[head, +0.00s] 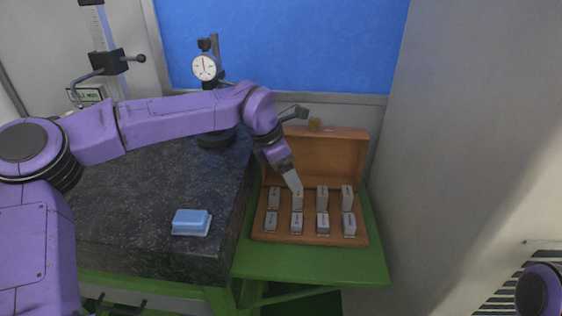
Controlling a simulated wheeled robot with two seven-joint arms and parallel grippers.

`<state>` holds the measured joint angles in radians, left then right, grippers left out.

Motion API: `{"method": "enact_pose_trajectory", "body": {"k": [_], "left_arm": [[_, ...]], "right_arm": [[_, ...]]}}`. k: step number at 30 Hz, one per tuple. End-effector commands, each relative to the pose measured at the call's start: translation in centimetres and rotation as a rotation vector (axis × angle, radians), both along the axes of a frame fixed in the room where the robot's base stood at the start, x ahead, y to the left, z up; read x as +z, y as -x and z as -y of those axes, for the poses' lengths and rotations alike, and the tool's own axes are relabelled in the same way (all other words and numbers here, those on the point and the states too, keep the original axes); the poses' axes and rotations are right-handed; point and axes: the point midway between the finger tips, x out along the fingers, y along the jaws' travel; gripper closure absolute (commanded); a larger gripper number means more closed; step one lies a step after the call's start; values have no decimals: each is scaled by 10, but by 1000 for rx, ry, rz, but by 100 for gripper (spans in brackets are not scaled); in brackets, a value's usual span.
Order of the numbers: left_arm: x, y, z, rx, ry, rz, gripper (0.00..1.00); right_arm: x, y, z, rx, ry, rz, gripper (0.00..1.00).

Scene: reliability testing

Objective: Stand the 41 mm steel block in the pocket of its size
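A wooden case (310,238) with an open lid holds small steel blocks standing in two rows. The number labels are too small to read, so I cannot tell which block is the 41 mm one. My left gripper (295,186) reaches down over the back row, tilted. Its tip is at the top of the second steel block from the left (297,203) in that row. A pale grey piece at the tip may be fingers or a held block; I cannot tell which. The pocket beneath is hidden. My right gripper is out of view.
The case stands on a green shelf (255,262) beside a dark granite plate (140,190). A blue box (191,222) lies on the plate. A dial gauge stand (205,68) and a height gauge (104,60) stand behind. A pale wall (460,130) rises at right.

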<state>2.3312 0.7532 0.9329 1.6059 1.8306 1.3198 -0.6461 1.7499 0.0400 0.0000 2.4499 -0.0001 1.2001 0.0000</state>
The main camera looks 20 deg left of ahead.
Motion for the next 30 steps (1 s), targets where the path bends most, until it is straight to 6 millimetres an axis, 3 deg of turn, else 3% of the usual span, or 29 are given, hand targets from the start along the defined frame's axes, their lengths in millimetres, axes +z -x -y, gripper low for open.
{"method": "enact_pose_trajectory", "body": {"k": [3, 9, 30], "left_arm": [[26, 6, -9, 2, 1, 4, 22], [52, 13, -17, 0, -1, 1, 22], [55, 14, -18, 1, 0, 0, 22]], "right_arm": [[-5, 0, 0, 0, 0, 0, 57], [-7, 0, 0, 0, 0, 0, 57], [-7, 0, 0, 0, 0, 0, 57]]}}
